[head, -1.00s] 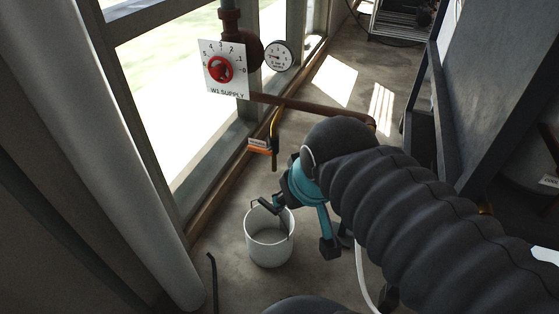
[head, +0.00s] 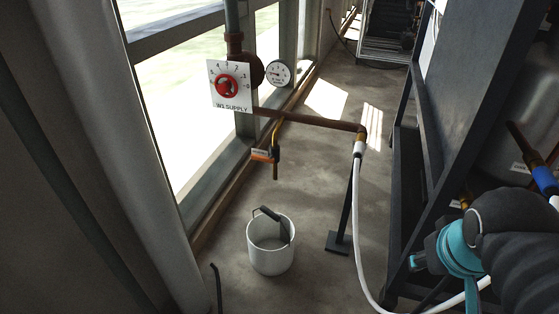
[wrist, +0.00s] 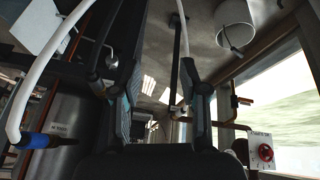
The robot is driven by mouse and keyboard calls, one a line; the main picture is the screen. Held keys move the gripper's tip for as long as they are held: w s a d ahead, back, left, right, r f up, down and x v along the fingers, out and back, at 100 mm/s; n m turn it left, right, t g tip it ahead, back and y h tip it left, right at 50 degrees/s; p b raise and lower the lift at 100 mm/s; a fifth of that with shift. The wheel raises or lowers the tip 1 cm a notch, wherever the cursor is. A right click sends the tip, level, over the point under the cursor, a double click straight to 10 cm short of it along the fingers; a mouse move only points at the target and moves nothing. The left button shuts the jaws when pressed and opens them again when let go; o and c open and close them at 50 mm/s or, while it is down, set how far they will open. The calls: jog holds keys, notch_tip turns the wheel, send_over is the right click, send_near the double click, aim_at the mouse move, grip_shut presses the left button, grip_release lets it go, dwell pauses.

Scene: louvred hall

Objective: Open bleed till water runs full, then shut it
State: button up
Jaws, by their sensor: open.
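The bleed is a short brass drop pipe with an orange lever (head: 262,155), hanging from the rusty supply pipe (head: 315,121). The lever lies about level, across the drop pipe. I see no water at its outlet. A white bucket (head: 270,248) stands on the floor below, its dark-gripped handle tipped to one side. The lever (wrist: 243,101) and bucket (wrist: 236,28) also show in the wrist view. My gripper (head: 428,262) is at the lower right, far from the bleed. In the wrist view my gripper (wrist: 160,88) is open, with nothing between its fingers.
A red handwheel (head: 227,87) on a W1 SUPPLY dial plate and a round gauge (head: 278,73) are by the window. A white hose (head: 359,215) drops from the pipe's end beside a dark stand (head: 339,242). A dark frame (head: 440,120) fills the right.

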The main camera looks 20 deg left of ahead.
jog(key=w+a+f+n+h, duration=0.15)
jog(key=w+n+h, duration=0.25)
jog(key=w+n, duration=0.55)
jog(key=w+a+f+n+h, duration=0.1)
jog(key=w+a+n+h, duration=0.15)
jog(key=w+n, duration=0.75)
jog(key=w+a+f+n+t+h, duration=0.25)
jog(key=w+a+n+t, duration=0.25)
jog(key=w+a+n, duration=0.55)
jog(key=n+t+y+b, duration=0.2)
jog(key=n+t+y, duration=0.6)
jog(key=n, duration=1.3)
send_near(257, 159)
jog(key=w, duration=0.5)
jog(key=w+d, duration=0.1)
jog(key=w, duration=0.2)
jog(key=shift+w, duration=0.35)
jog(key=shift+s, duration=0.1)
jog(key=shift+w, duration=0.9)
